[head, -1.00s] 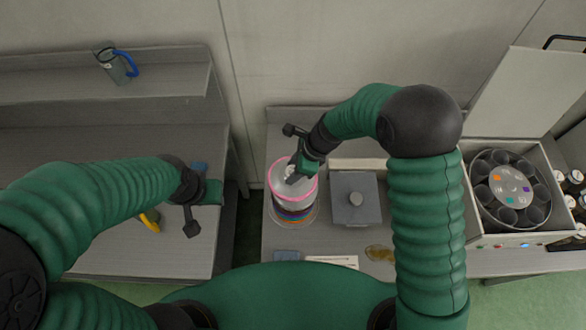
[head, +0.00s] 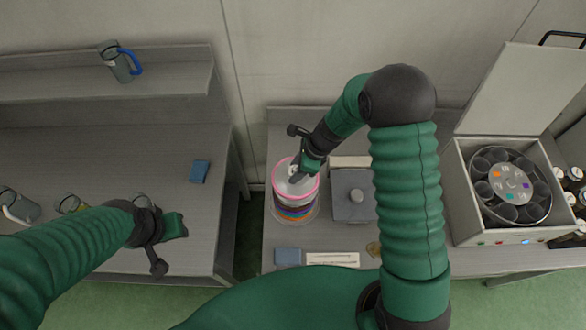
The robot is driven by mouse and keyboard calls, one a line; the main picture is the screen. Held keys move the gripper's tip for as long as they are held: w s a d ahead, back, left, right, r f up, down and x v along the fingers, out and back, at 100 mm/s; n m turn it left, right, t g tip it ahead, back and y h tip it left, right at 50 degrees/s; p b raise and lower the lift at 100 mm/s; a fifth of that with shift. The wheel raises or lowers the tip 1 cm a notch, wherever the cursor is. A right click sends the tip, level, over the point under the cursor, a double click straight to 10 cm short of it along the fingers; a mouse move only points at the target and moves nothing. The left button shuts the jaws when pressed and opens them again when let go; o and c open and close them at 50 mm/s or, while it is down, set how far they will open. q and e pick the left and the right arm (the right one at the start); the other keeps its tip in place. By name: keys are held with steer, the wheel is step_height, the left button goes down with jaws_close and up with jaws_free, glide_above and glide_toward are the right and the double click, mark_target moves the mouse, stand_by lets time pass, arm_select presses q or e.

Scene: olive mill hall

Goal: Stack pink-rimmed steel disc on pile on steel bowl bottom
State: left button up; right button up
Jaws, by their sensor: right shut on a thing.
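The pink-rimmed steel disc (head: 297,187) is on top of the pile, its face up and roughly level. Below it, several discs with coloured rims (head: 295,212) are stacked. The steel bowl bottom (head: 276,212) shows as a wide pale rim under the pile. My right gripper (head: 296,177) is over the disc's middle, shut on the disc, with its fingers pointing down. I cannot tell whether the disc rests fully on the pile. My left gripper (head: 172,248) is over the left bench, away from the pile; its fingers' gap is unclear.
A grey box with a knob (head: 353,200) stands close right of the pile. A blue pad (head: 287,256) and a white strip (head: 333,259) lie in front. An open centrifuge (head: 510,190) is at the right.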

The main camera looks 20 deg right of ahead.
steer(key=shift+s+f, duration=0.15)
steer(key=shift+f, duration=0.15)
steer(key=shift+s+d, duration=0.15)
steer(key=shift+s, duration=0.05)
arm_select(q)
steer(key=shift+s+d+f, duration=0.1)
steer(key=shift+s+f, duration=0.1)
steer(key=shift+s, duration=0.2)
arm_select(e)
steer(key=o, duration=0.9)
steer(key=shift+w+a, duration=0.15)
steer(key=shift+a, duration=0.2)
arm_select(q)
steer(key=shift+w+a+f, duration=0.1)
steer(key=shift+w+a, duration=0.05)
steer(key=shift+a, duration=0.05)
steer(key=shift+d, duration=0.15)
arm_select(e)
steer(key=shift+d, duration=0.2)
